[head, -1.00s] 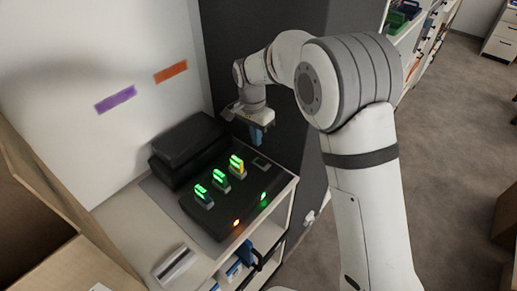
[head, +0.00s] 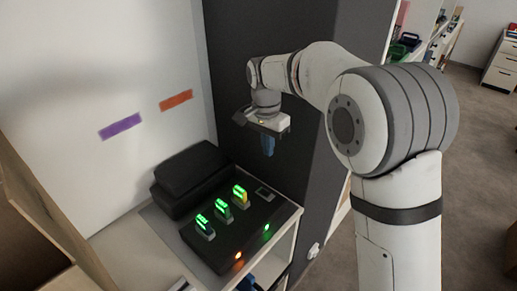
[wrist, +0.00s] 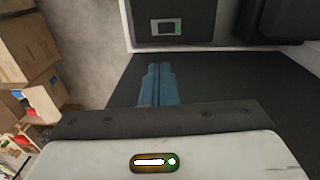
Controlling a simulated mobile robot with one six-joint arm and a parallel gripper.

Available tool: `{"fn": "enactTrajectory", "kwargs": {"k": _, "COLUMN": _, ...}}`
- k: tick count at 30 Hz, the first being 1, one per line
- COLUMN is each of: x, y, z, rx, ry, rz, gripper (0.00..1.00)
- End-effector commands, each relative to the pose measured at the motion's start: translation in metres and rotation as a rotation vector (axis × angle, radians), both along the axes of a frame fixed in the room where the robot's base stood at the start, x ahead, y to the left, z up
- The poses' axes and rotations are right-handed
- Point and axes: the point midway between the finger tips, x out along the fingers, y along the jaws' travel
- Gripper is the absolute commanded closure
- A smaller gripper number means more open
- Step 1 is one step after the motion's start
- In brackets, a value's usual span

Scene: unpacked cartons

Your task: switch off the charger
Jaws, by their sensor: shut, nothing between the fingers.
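The charger (head: 233,238) is a flat black box on a white shelf unit. Three upright packs with lit green tops stand in its slots. A green lamp (head: 267,227) and an orange lamp (head: 238,256) glow on its front edge. My gripper (head: 268,152) is shut and empty, above and apart from the switch. Its blue fingers (wrist: 158,85) are together in the wrist view, pointing toward the charger's switch end.
A black case (head: 189,178) lies behind the charger against the white wall. A tall dark panel (head: 320,110) stands just behind my gripper. Cardboard (head: 40,215) is at the left. Open grey floor (head: 480,150) lies to the right.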

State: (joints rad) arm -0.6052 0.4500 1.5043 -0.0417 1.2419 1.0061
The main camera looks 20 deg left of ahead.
Motion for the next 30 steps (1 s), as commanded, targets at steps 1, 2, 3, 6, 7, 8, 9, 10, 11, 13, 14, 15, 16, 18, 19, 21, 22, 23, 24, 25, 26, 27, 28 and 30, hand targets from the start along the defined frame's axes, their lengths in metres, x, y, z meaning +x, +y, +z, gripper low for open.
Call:
{"fn": "enactTrajectory", "kwargs": {"k": 1, "x": -0.003, "y": -0.022, "z": 0.013, "rx": 0.013, "ry": -0.013, "rz": 0.008, "gripper": 1.0}}
{"fn": "enactTrajectory", "kwargs": {"k": 2, "x": -0.005, "y": -0.035, "z": 0.019, "rx": 0.02, "ry": -0.021, "rz": 0.019, "gripper": 1.0}}
{"fn": "enactTrajectory", "kwargs": {"k": 3, "x": -0.01, "y": -0.054, "z": 0.027, "rx": 0.029, "ry": -0.032, "rz": 0.036, "gripper": 1.0}}
{"fn": "enactTrajectory", "kwargs": {"k": 6, "x": -0.027, "y": -0.104, "z": 0.044, "rx": 0.05, "ry": -0.064, "rz": 0.084, "gripper": 1.0}}
{"fn": "enactTrajectory", "kwargs": {"k": 7, "x": -0.033, "y": -0.118, "z": 0.048, "rx": 0.056, "ry": -0.076, "rz": 0.099, "gripper": 1.0}}
{"fn": "enactTrajectory", "kwargs": {"k": 8, "x": -0.04, "y": -0.132, "z": 0.052, "rx": 0.06, "ry": -0.086, "rz": 0.114, "gripper": 1.0}}
{"fn": "enactTrajectory", "kwargs": {"k": 9, "x": -0.05, "y": -0.15, "z": 0.056, "rx": 0.065, "ry": -0.102, "rz": 0.133, "gripper": 1.0}}
{"fn": "enactTrajectory", "kwargs": {"k": 10, "x": -0.058, "y": -0.163, "z": 0.058, "rx": 0.068, "ry": -0.113, "rz": 0.148, "gripper": 1.0}}
{"fn": "enactTrajectory", "kwargs": {"k": 11, "x": -0.066, "y": -0.176, "z": 0.06, "rx": 0.07, "ry": -0.124, "rz": 0.164, "gripper": 1.0}}
{"fn": "enactTrajectory", "kwargs": {"k": 13, "x": -0.088, "y": -0.204, "z": 0.063, "rx": 0.072, "ry": -0.153, "rz": 0.198, "gripper": 1.0}}
{"fn": "enactTrajectory", "kwargs": {"k": 14, "x": -0.097, "y": -0.215, "z": 0.063, "rx": 0.072, "ry": -0.166, "rz": 0.213, "gripper": 1.0}}
{"fn": "enactTrajectory", "kwargs": {"k": 15, "x": -0.111, "y": -0.229, "z": 0.063, "rx": 0.07, "ry": -0.183, "rz": 0.232, "gripper": 1.0}}
{"fn": "enactTrajectory", "kwargs": {"k": 16, "x": -0.121, "y": -0.239, "z": 0.061, "rx": 0.068, "ry": -0.195, "rz": 0.247, "gripper": 1.0}}
{"fn": "enactTrajectory", "kwargs": {"k": 18, "x": -0.144, "y": -0.259, "z": 0.058, "rx": 0.059, "ry": -0.224, "rz": 0.28, "gripper": 1.0}}
{"fn": "enactTrajectory", "kwargs": {"k": 19, "x": -0.154, "y": -0.267, "z": 0.055, "rx": 0.055, "ry": -0.234, "rz": 0.294, "gripper": 1.0}}
{"fn": "enactTrajectory", "kwargs": {"k": 21, "x": -0.175, "y": -0.282, "z": 0.049, "rx": 0.043, "ry": -0.258, "rz": 0.322, "gripper": 1.0}}
{"fn": "enactTrajectory", "kwargs": {"k": 22, "x": -0.183, "y": -0.287, "z": 0.046, "rx": 0.038, "ry": -0.265, "rz": 0.333, "gripper": 1.0}}
{"fn": "enactTrajectory", "kwargs": {"k": 23, "x": -0.19, "y": -0.291, "z": 0.043, "rx": 0.033, "ry": -0.274, "rz": 0.344, "gripper": 1.0}}
{"fn": "enactTrajectory", "kwargs": {"k": 24, "x": -0.198, "y": -0.296, "z": 0.039, "rx": 0.027, "ry": -0.283, "rz": 0.357, "gripper": 1.0}}
{"fn": "enactTrajectory", "kwargs": {"k": 25, "x": -0.204, "y": -0.299, "z": 0.037, "rx": 0.022, "ry": -0.288, "rz": 0.366, "gripper": 1.0}}
{"fn": "enactTrajectory", "kwargs": {"k": 26, "x": -0.209, "y": -0.301, "z": 0.034, "rx": 0.019, "ry": -0.291, "rz": 0.373, "gripper": 1.0}}
{"fn": "enactTrajectory", "kwargs": {"k": 27, "x": -0.214, "y": -0.304, "z": 0.032, "rx": 0.014, "ry": -0.298, "rz": 0.382, "gripper": 1.0}}
{"fn": "enactTrajectory", "kwargs": {"k": 28, "x": -0.217, "y": -0.306, "z": 0.03, "rx": 0.012, "ry": -0.3, "rz": 0.387, "gripper": 1.0}}
{"fn": "enactTrajectory", "kwargs": {"k": 30, "x": -0.221, "y": -0.308, "z": 0.027, "rx": 0.007, "ry": -0.306, "rz": 0.396, "gripper": 1.0}}
